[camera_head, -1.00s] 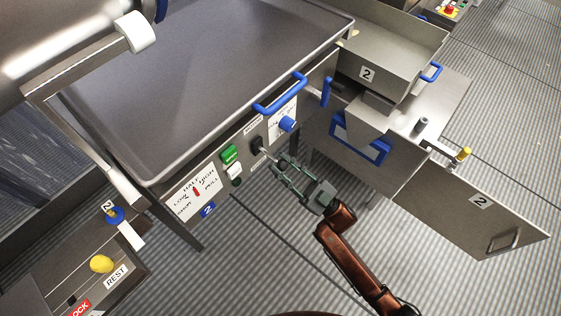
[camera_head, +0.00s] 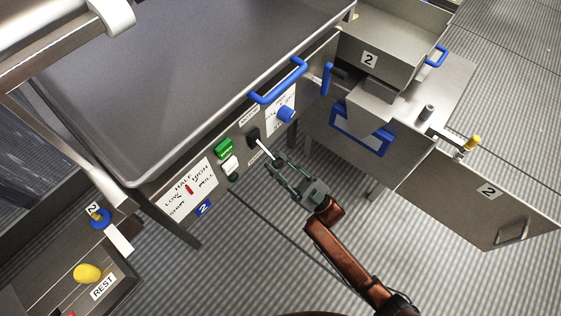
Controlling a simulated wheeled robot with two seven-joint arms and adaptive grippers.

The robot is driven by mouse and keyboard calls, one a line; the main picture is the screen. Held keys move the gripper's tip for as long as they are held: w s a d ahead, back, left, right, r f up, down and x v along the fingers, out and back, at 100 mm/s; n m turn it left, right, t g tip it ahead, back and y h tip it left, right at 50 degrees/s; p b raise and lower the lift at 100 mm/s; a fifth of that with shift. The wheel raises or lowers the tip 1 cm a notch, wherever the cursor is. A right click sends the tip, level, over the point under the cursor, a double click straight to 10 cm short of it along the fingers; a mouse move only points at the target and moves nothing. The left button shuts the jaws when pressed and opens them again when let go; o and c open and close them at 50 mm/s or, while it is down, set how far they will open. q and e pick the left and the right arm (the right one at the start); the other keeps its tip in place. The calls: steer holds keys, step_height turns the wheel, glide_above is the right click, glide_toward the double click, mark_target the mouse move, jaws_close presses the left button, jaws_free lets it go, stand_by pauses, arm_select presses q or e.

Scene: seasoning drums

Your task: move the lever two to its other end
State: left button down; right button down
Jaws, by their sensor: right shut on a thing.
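The lever (camera_head: 265,148) is a thin pale metal stick on a black switch block (camera_head: 253,136) on the front panel of the drum unit labelled 2. It points outward and down to the right from the block. My right gripper (camera_head: 274,164), on a reddish-brown arm from the bottom right, is at the lever's outer end. It is shut on the lever, though its slim fingers partly hide the tip. My left gripper is out of view.
Beside the lever are green (camera_head: 223,148) and white (camera_head: 230,163) buttons, a blue knob (camera_head: 286,114) and a blue handle (camera_head: 279,82). A red-pointer dial plate (camera_head: 187,190) is further left. A hinged metal panel (camera_head: 470,197) stands at right. Open floor lies below my arm.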

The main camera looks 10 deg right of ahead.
steer(key=shift+w+a+f, duration=0.15)
steer(key=shift+a+f, duration=0.05)
steer(key=shift+f, duration=0.2)
steer(key=c, duration=1.9)
jaws_free()
steer(key=shift+o, duration=1.2)
steer(key=shift+r, duration=0.15)
steer(key=v, duration=1.2)
steer(key=shift+d, duration=0.1)
